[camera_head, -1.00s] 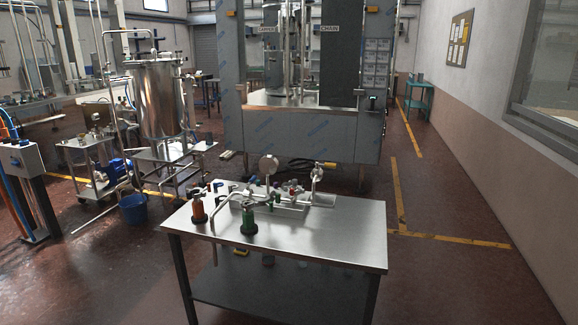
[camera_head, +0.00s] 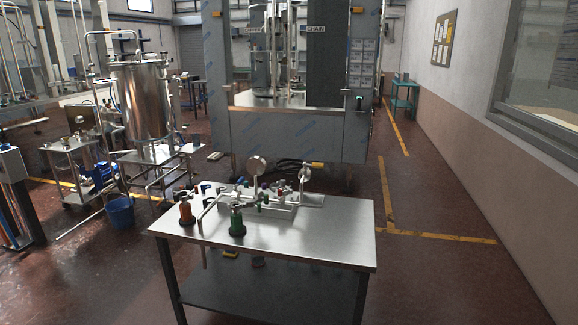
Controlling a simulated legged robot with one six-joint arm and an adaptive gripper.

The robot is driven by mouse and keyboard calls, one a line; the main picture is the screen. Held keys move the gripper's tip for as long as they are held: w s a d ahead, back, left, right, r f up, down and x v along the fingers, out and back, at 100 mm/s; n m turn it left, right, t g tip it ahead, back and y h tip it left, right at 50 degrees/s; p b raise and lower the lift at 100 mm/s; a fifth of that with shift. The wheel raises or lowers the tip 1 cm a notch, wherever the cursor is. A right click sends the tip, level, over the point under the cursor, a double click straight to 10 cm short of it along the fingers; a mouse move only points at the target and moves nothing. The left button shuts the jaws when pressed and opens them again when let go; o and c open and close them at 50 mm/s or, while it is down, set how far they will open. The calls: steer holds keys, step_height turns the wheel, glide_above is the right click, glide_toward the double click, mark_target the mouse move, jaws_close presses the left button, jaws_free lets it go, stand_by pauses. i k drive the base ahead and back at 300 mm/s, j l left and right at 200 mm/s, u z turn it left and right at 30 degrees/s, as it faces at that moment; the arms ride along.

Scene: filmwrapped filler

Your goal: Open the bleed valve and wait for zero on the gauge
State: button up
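A small piping rig (camera_head: 262,199) stands on a steel-topped table (camera_head: 320,235) in front of me. Two round gauges rise from it, one at the left (camera_head: 256,165) and one at the right (camera_head: 305,174). Their faces and needles are too small to read. Several small coloured valve handles sit along the rig; I cannot tell which is the bleed valve or how it is set. An orange bottle-like fitting (camera_head: 186,211) and a green one (camera_head: 237,222) stand on dark bases at the table's left. My gripper is not in view.
A large grey machine (camera_head: 285,130) stands behind the table. A steel tank (camera_head: 142,100), a cart (camera_head: 75,160) and a blue bucket (camera_head: 120,211) are at the left. The floor (camera_head: 450,280) right of the table is clear up to the wall.

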mark_target(317, 165)
steer(key=i+l, duration=0.15)
steer(key=i, duration=0.35)
steer(key=i+l+u, duration=0.15)
steer(key=i, duration=0.4)
steer(key=i+l, duration=0.25)
steer(key=i, duration=0.25)
steer(key=i+l+u, duration=0.1)
steer(key=i, duration=0.4)
steer(key=l, duration=0.1)
